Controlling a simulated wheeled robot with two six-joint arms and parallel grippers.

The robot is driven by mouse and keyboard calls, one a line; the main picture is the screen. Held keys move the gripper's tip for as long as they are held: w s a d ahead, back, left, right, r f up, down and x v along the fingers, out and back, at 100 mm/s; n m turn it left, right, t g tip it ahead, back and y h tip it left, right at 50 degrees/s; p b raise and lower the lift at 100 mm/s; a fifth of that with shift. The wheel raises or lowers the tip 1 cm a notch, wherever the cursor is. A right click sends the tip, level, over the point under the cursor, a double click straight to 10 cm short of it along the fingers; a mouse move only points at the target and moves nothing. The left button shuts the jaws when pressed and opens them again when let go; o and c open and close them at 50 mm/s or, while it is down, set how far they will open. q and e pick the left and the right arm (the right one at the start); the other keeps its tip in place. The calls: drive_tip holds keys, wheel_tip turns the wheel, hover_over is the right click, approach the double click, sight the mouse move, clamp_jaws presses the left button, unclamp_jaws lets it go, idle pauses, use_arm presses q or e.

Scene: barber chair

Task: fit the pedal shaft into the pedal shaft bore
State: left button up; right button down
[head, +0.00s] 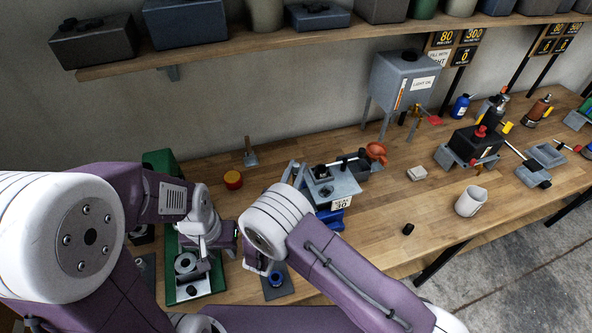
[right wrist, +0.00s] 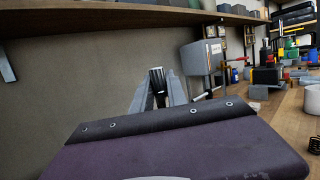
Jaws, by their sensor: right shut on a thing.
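In the right wrist view, my right gripper (right wrist: 157,98) shows as two grey fingers beyond the purple palm. They are shut on a black cylinder with a bright band, which I take to be the pedal shaft (right wrist: 157,80); it stands about upright between the fingertips. In the head view my right arm hides most of this gripper and the shaft. A grey fixture with a "30" label (head: 343,204) stands just right of it. I cannot make out the pedal shaft bore. My left gripper (head: 226,242) is beside a green stand (head: 196,296); its jaws are unclear.
A grey box on legs (head: 405,82) stands at the back. A white cup (head: 470,201) and a small black part (head: 408,229) are to the right. A shelf (head: 200,58) runs along the wall above.

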wheel_tip(320, 180, down, 4)
drive_tip(key=b, duration=0.3)
drive_tip(key=shift+d+f, duration=0.1)
drive_tip(key=shift+f, duration=0.1)
drive_tip(key=shift+f+b, duration=0.4)
drive_tip(key=shift+r, duration=0.1)
idle(0.9)
drive_tip(key=shift+f+b, duration=1.85)
drive_tip(key=shift+f, duration=0.25)
drive_tip(key=c, duration=1.2)
unclamp_jaws()
drive_tip(key=shift+c, duration=0.2)
